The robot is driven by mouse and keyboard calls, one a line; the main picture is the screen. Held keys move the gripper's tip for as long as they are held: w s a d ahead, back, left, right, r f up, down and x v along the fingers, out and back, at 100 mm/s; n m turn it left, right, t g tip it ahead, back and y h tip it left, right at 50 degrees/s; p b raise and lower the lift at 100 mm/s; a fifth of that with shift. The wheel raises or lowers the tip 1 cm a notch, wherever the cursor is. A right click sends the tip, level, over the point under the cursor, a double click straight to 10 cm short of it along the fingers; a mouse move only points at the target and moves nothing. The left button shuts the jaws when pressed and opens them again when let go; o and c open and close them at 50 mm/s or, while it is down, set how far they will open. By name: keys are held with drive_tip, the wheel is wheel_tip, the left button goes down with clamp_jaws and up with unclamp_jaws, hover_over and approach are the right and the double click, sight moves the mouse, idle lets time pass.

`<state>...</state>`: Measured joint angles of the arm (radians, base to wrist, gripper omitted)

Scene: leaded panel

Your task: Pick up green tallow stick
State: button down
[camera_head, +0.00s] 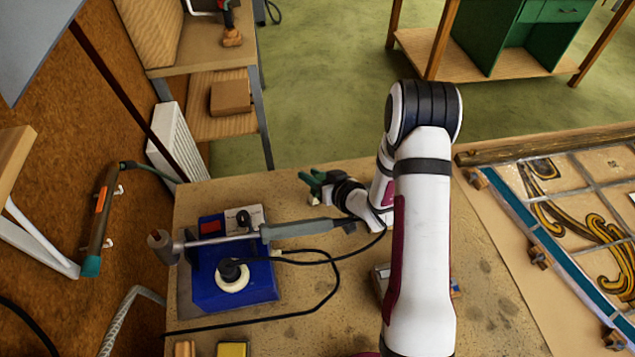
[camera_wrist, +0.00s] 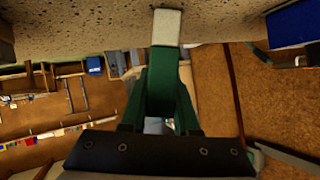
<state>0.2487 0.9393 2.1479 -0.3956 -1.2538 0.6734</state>
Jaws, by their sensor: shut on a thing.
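My gripper (camera_head: 312,181) has dark green fingers and is over the workbench, beyond the blue soldering station in the head view. In the wrist view my gripper (camera_wrist: 163,72) is shut on a narrow piece with a pale cream end (camera_wrist: 166,27), which I take to be the green tallow stick. The cream end sticks out past the fingertips. The green below it is hard to tell apart from the green fingers. In the head view the held piece cannot be made out clearly.
The blue soldering station (camera_head: 235,285) stands on the bench (camera_head: 490,310), with a grey-handled iron (camera_head: 300,229) across it and a black cable looping beside it. A yellow block (camera_head: 232,350) lies at the near edge. The leaded panel (camera_head: 585,205) is at right.

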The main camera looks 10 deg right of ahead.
drive_tip(key=s+d+r, duration=0.5)
drive_tip(key=d+r, duration=0.5)
drive_tip(key=r, duration=0.1)
drive_tip(key=shift+s, duration=0.35)
drive_tip(key=shift+d, duration=0.1)
drive_tip(key=c, duration=1.4)
unclamp_jaws()
clamp_jaws()
drive_tip(key=w+d+n+h, duration=0.1)
drive_tip(key=w+d+n, duration=0.1)
drive_tip(key=d, duration=0.4)
drive_tip(key=shift+t, duration=0.4)
drive_tip(key=shift+w+f, duration=0.15)
drive_tip(key=shift+f, duration=3.6)
